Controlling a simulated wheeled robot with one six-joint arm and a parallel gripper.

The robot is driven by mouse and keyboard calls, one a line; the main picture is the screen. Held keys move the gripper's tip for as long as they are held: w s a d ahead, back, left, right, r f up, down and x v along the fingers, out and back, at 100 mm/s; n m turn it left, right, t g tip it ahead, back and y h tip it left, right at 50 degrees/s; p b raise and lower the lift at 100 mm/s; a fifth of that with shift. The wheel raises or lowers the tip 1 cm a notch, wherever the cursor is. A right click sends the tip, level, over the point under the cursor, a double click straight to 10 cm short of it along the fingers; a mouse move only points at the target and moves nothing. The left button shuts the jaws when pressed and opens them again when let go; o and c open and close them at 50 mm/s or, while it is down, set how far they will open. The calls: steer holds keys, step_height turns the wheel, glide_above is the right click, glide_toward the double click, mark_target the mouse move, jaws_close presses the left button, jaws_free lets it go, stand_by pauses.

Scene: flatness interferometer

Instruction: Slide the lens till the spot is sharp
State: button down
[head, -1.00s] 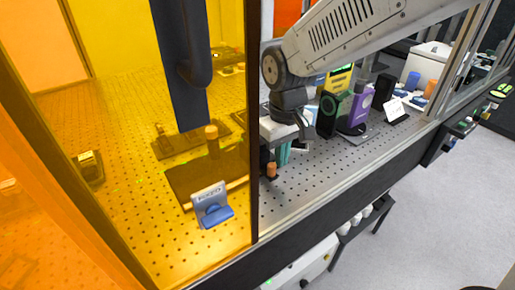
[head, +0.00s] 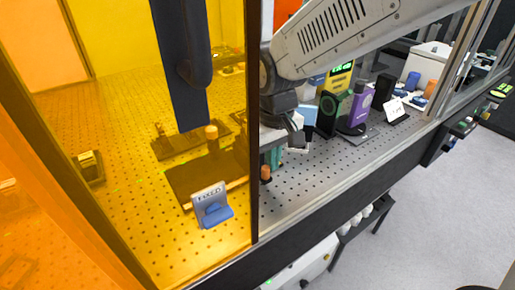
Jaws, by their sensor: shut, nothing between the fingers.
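My gripper (head: 273,159) points down just right of the dark door edge, its teal fingers shut and empty and partly hidden by that edge. A small orange-topped knob (head: 265,173) is right at the fingertips; I cannot tell whether they touch. Behind the amber panel, a dark plate (head: 185,180) lies on the perforated bench with an upright post (head: 211,133) at its far edge. The lens and the spot cannot be made out.
A sign with a blue base (head: 211,205) stands at the bench's front behind the amber panel. A green-and-black device (head: 329,112), a purple box (head: 360,105) and a white card (head: 395,108) stand to the right. The perforated bench front (head: 300,190) is clear.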

steer(key=shift+s+a, duration=0.6)
steer(key=shift+a, duration=0.3)
steer(key=shift+s+a, duration=0.6)
steer(key=shift+a, duration=0.3)
steer(key=shift+s+a, duration=0.6)
steer(key=shift+a, duration=0.3)
steer(key=shift+w+d, duration=0.1)
steer(key=shift+d, duration=0.05)
steer(key=shift+w+d, duration=0.25)
steer(key=shift+d, duration=0.1)
step_height(320, 180, up, 9)
stand_by(0.9)
steer(key=s+d+m, duration=0.2)
steer(key=s+d, duration=0.3)
steer(key=d, duration=0.4)
steer(key=s+d+m+t, duration=0.1)
steer(key=s+d+m, duration=0.1)
steer(key=s+d, duration=0.3)
steer(key=s+d+m, duration=0.2)
steer(key=s+d, duration=0.3)
steer(key=d, duration=0.8)
steer(key=shift+s+d+m, duration=0.15)
steer(key=shift+d+m, duration=0.2)
steer(key=shift+m, duration=0.05)
